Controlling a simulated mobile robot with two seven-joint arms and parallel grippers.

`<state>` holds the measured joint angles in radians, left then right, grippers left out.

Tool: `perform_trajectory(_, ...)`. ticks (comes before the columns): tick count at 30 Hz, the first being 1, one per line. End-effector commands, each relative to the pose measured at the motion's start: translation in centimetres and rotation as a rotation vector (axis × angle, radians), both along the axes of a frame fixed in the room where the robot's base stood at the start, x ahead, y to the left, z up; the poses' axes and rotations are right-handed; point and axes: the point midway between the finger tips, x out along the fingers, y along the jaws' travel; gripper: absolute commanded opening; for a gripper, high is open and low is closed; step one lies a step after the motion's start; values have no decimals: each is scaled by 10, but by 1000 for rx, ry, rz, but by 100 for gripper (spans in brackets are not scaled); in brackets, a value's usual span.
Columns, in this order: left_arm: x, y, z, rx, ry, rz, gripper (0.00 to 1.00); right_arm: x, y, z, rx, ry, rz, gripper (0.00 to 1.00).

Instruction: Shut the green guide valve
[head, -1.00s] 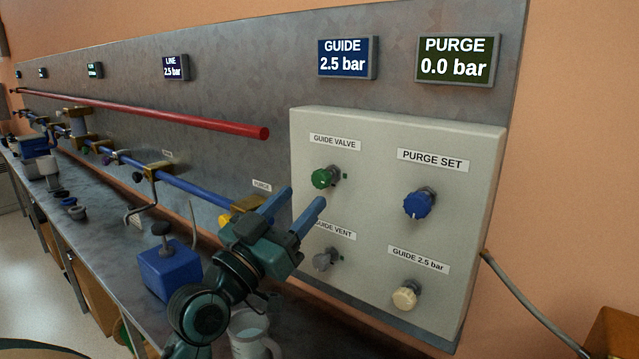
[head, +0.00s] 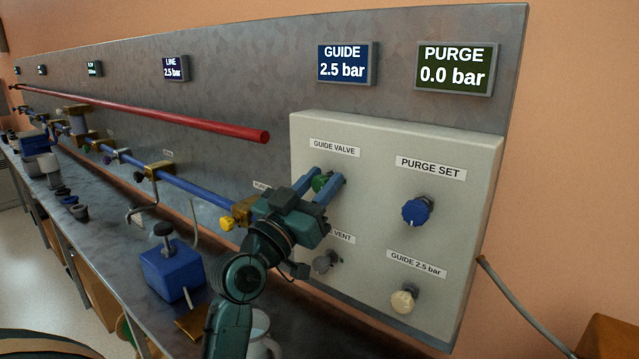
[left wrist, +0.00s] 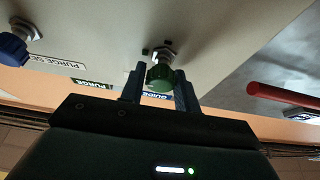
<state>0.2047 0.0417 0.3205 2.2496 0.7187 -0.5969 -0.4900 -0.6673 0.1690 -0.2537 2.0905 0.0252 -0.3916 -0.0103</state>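The green guide valve knob (head: 321,183) is on the pale control panel, under the GUIDE VALVE label. My left gripper (head: 325,178) has its two blue fingers on either side of this knob. In the left wrist view the green knob (left wrist: 160,78) sits between the fingertips, which look spread with narrow gaps beside it; contact is hard to make out. The gripper looks open. The fingers partly hide the knob in the head view. The GUIDE display (head: 343,64) reads 2.5 bar. My right gripper is not in view.
The panel (head: 375,235) also carries a blue PURGE SET knob (head: 417,210), a grey vent knob (head: 325,261) below the gripper and a cream knob (head: 404,299). A red rod (head: 200,122) and a blue rail (head: 195,188) run along the wall to the left.

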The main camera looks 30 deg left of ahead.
Motion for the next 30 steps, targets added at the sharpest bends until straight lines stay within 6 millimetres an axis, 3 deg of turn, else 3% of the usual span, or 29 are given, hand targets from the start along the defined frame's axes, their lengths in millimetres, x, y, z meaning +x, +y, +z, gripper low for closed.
perform_trajectory(9, 0, 0, 0, 0, 0, 0, 6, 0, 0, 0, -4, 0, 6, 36)
perform_trajectory(20, 0, 0, -2, 70, -6, 1, 6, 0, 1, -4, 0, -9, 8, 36)
perform_trajectory(30, 0, -1, -4, 331, -24, 1, 6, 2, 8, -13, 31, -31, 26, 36)
